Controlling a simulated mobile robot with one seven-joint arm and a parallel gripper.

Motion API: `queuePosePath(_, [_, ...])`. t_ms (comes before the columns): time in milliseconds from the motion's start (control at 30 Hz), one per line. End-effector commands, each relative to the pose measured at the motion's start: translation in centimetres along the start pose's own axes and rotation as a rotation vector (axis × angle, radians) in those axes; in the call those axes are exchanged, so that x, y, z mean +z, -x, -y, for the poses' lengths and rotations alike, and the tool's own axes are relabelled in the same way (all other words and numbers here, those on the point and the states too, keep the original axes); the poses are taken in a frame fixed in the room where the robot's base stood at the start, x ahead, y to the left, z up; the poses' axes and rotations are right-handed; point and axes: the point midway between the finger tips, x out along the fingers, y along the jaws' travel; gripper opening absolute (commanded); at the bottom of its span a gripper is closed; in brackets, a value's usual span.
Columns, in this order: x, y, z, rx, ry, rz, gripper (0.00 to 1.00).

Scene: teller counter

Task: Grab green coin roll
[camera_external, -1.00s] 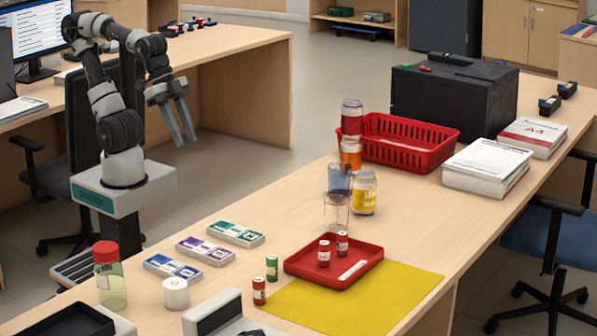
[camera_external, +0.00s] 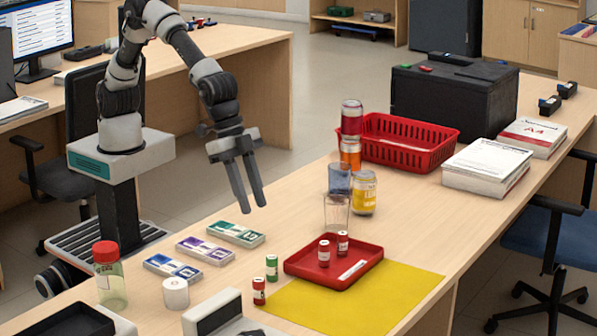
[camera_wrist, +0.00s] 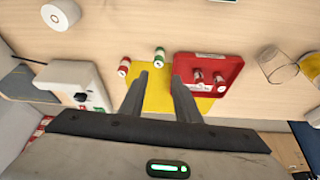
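The green coin roll (camera_external: 271,267) stands upright on the counter, left of the red tray and just behind a red coin roll (camera_external: 259,291). In the wrist view the green coin roll (camera_wrist: 160,56) shows beyond and between my fingertips, with the red coin roll (camera_wrist: 125,66) to its left. My gripper (camera_external: 251,208) is in the air over the counter's far edge, fingers pointing down, apart and empty. It is above and behind the green roll, touching nothing. Its fingers also show in the wrist view (camera_wrist: 160,78).
A red tray (camera_external: 293,268) with two red rolls stands on a yellow mat (camera_external: 400,290). Banknote bundles (camera_external: 236,234), a white paper roll (camera_external: 176,293) and a red-capped bottle (camera_external: 107,285) are to the left. Clear cups (camera_external: 336,212) and a yellow can (camera_external: 364,193) stand behind the tray.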

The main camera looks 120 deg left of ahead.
Motion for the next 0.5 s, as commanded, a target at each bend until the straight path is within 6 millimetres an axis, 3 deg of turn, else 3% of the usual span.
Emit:
queuePosePath(300, [0.3,-7.1,0.1,-0.001,0.001,0.004,0.3])
queuePosePath(500, [0.2,-10.4,0.1,-0.001,0.002,0.003,0.3])
